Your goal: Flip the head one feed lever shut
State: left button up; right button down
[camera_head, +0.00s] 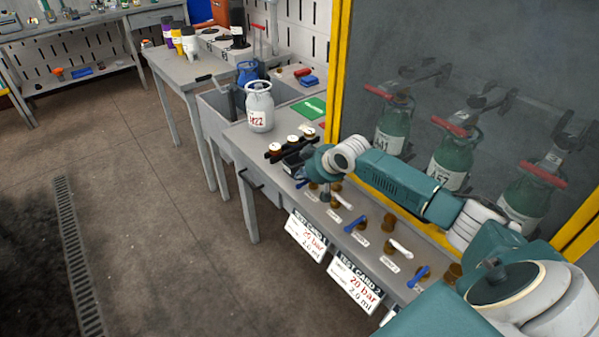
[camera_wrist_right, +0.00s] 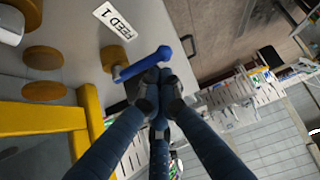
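In the right wrist view, the feed 1 lever (camera_wrist_right: 145,63) is a blue bent handle on a round brass valve (camera_wrist_right: 113,59), beside a white label reading "FEED 1" (camera_wrist_right: 115,20). My right gripper (camera_wrist_right: 160,78) has its dark fingertips drawn together just beside and below the lever. Nothing shows held between them; I cannot tell whether they touch the lever. In the head view, my right gripper (camera_head: 325,193) points down at the bench among the valves, partly hidden by my wrist. A small blue lever (camera_head: 301,184) shows just left of it. My left gripper is out of view.
Test cards (camera_head: 306,236) hang on the front edge. A yellow-framed panel (camera_head: 338,60) with green cylinders behind it bounds the bench. A white cylinder (camera_head: 260,107) stands farther back.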

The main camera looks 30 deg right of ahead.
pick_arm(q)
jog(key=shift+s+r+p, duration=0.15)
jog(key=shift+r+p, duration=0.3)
pick_arm(e)
jog(key=shift+s, duration=0.3)
